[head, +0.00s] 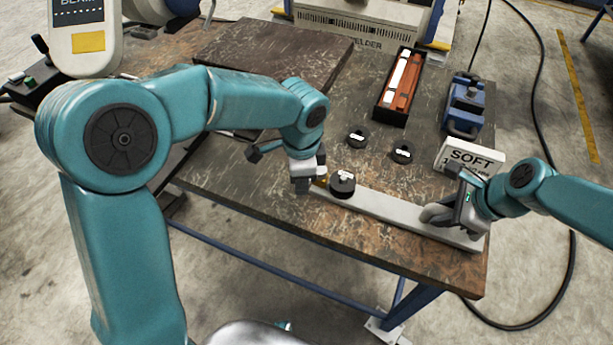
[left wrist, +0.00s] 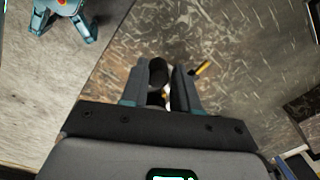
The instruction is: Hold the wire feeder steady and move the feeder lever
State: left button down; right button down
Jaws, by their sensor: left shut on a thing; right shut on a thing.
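A long grey bar (head: 390,213) lies along the front of the table; no label marks it or anything else as the wire feeder. A black disc with a white label (head: 341,185) sits near its left end, beside a small brass-coloured piece (head: 321,182). My left gripper (head: 303,183) is at the bar's left end, shut on a dark round part (left wrist: 158,72), which shows between its fingers in the left wrist view. My right gripper (head: 445,212) is shut at the bar's right end, apparently on the bar. Its fingers partly hide the contact, and I cannot make out a lever.
A box marked SOFT (head: 468,157), a blue vise (head: 465,104) and a dark tray with orange and white rods (head: 380,110) stand farther back. The welder (head: 360,25) is behind the table.

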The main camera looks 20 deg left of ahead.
pick_arm(q)
jog(key=c, duration=0.9)
grip_release()
jog(key=shift+r, duration=0.15)
pick_arm(e)
jog(key=shift+r, duration=0.1)
pick_arm(q)
jog(key=r, duration=1.1)
jog(key=shift+s+d+r, duration=0.2)
jog(key=shift+d+r, duration=0.05)
jog(key=shift+r, duration=0.15)
pick_arm(e)
jog(key=c, duration=0.8)
grip_release()
jog(key=shift+o, duration=0.2)
